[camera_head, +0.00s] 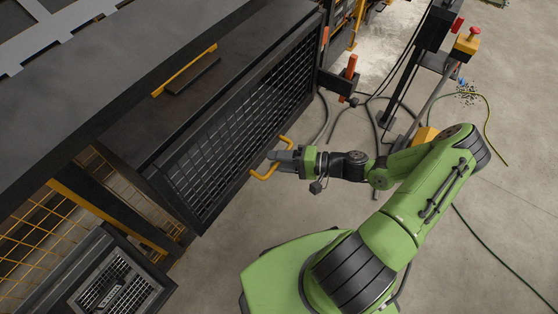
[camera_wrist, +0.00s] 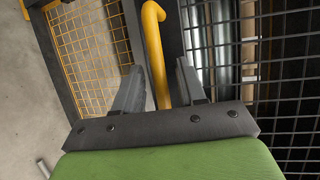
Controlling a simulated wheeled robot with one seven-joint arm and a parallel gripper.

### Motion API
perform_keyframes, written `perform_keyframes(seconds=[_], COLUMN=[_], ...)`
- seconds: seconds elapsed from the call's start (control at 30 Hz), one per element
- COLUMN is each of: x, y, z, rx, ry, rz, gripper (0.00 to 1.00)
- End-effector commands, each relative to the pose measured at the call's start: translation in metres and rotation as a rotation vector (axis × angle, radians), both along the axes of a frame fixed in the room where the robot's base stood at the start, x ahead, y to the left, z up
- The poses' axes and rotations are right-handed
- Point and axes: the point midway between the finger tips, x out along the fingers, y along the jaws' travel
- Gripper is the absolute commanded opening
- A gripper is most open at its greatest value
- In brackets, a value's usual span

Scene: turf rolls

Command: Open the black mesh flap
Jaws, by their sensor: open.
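The black mesh flap (camera_head: 225,128) is a long dark-framed grid on the side of the machine in the head view, and it looks closed. A yellow handle (camera_head: 266,172) sticks out from its lower edge. My gripper (camera_head: 280,157) is at this handle. In the wrist view the mesh (camera_wrist: 290,60) fills the right side. The yellow handle (camera_wrist: 154,50) runs down between the two open fingers of my gripper (camera_wrist: 160,82). The handle's lower end is hidden behind the gripper body. I cannot tell whether a finger touches it.
A yellow wire fence (camera_head: 40,235) and a grey vented box (camera_head: 115,285) stand at the lower left. A post with a red button (camera_head: 474,30) and loose cables lie at the upper right. Concrete floor (camera_head: 240,225) is clear below the flap.

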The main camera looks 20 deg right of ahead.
Motion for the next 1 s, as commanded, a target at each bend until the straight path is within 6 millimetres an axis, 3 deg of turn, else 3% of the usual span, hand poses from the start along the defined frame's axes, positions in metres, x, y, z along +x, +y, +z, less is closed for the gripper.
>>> perform_keyframes(seconds=[0.2,0.47,0.83,1.0], x=[0.0,0.0,0.0,0.0], y=[0.0,0.0,-0.002,-0.017], z=[0.0,0.0,0.001,0.006], rx=[0.0,0.0,-0.005,-0.031], ry=[0.0,0.0,0.004,0.034], rz=[0.0,0.0,-0.001,-0.003], gripper=[0.39,0.0,0.0,0.0])
